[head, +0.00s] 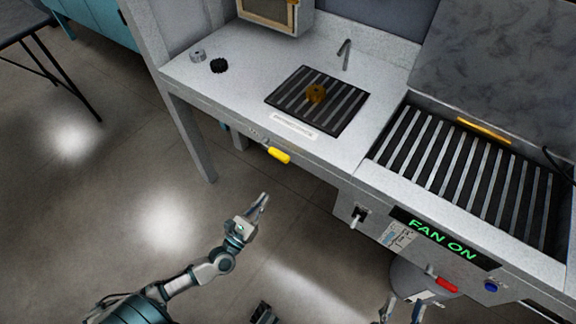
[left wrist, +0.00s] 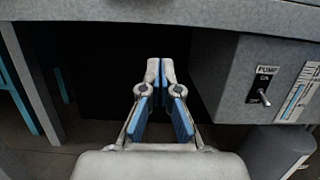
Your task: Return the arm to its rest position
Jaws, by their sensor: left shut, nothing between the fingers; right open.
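My left arm reaches in from the bottom left of the head view. Its gripper (head: 264,198) is shut and empty, in the air in front of the workbench (head: 215,100) and below the yellow handle (head: 279,155) on its front edge. In the left wrist view the left gripper (left wrist: 160,66) points at the dark space under the bench, fingertips together, with nothing between them. My right gripper (head: 402,312) shows at the bottom edge of the head view, its fingers apart and empty, below the control panel. Most of the right arm is out of view.
A brown-orange part (head: 315,93) sits on the dark grate (head: 345,118). A black knobbed part (head: 218,66) and a grey part (head: 198,56) stand at the bench's left. A pump switch (left wrist: 261,96), FAN ON display (head: 442,237) and red handle (head: 441,285) line the front.

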